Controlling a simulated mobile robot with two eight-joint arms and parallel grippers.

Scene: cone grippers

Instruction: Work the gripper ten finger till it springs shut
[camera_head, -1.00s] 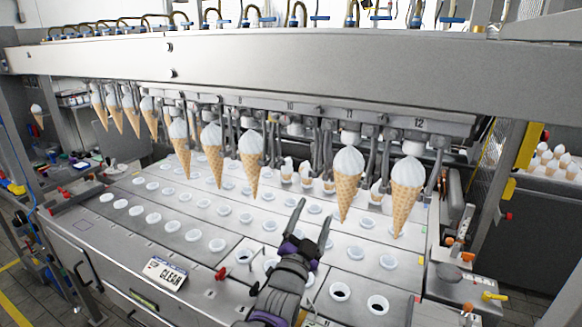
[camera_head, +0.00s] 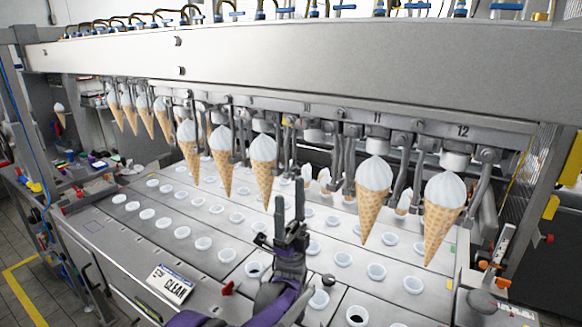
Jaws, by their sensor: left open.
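A row of cone grippers hangs under the long steel beam (camera_head: 330,65). Ice-cream cones hang at 11 (camera_head: 371,200) and 12 (camera_head: 443,215). My left gripper (camera_head: 289,192) points up, open and empty, in front of the row and left of that gap, apart from it. My right gripper is out of view.
More cones (camera_head: 263,165) hang to the left. Below lies a steel deck (camera_head: 215,262) with rows of white-rimmed holes. The hanging cones at 11 and 12 stand right of my gripper.

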